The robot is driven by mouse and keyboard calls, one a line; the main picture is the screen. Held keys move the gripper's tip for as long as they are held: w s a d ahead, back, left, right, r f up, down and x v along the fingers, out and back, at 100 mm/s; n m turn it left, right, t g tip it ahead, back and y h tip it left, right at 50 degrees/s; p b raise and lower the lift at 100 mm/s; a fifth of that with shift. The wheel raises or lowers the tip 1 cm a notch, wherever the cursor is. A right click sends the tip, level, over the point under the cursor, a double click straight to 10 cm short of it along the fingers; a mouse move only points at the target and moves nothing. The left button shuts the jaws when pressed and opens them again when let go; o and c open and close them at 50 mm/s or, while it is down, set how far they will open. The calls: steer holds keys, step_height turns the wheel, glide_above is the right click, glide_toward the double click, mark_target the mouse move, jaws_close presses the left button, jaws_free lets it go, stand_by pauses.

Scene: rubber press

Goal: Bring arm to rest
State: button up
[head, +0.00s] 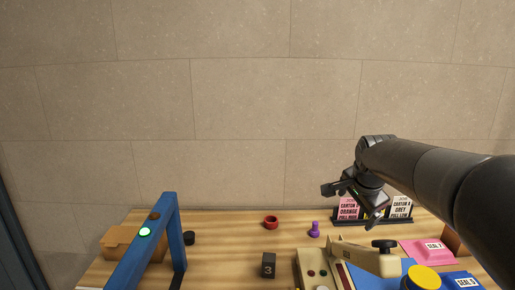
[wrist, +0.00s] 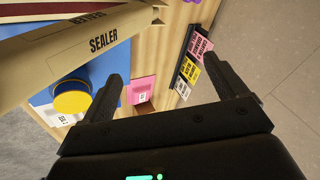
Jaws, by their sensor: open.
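My gripper (head: 350,206) is at the end of my dark arm, which reaches in from the right in the head view. It is raised above the right part of the wooden table (head: 220,240), in front of the card rack. In the wrist view my gripper (wrist: 170,92) has its two dark fingers spread wide, with nothing between them. A beige bar marked SEALER (wrist: 100,40) passes close beyond the left finger in that view. I cannot tell whether they touch.
A blue frame (head: 172,235) stands at the left front. A red ring (head: 271,222), a purple peg (head: 314,229) and a dark block numbered 3 (head: 268,266) are on the table. A card rack (head: 372,221) stands behind. A yellow knob (head: 425,278) and pink pad (head: 425,250) are at right.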

steer(key=s+a+f+n+y, duration=0.3)
steer(key=s+a+n, duration=0.7)
steer(key=a, duration=0.3)
steer(key=s+d+f+n+h, duration=0.1)
steer(key=s+f, duration=0.1)
steer(key=s, duration=0.5)
steer(key=s+d+f+n, duration=0.1)
steer(key=s+d+n, duration=0.1)
steer(key=s, duration=0.6)
steer(key=shift+f+h, duration=0.4)
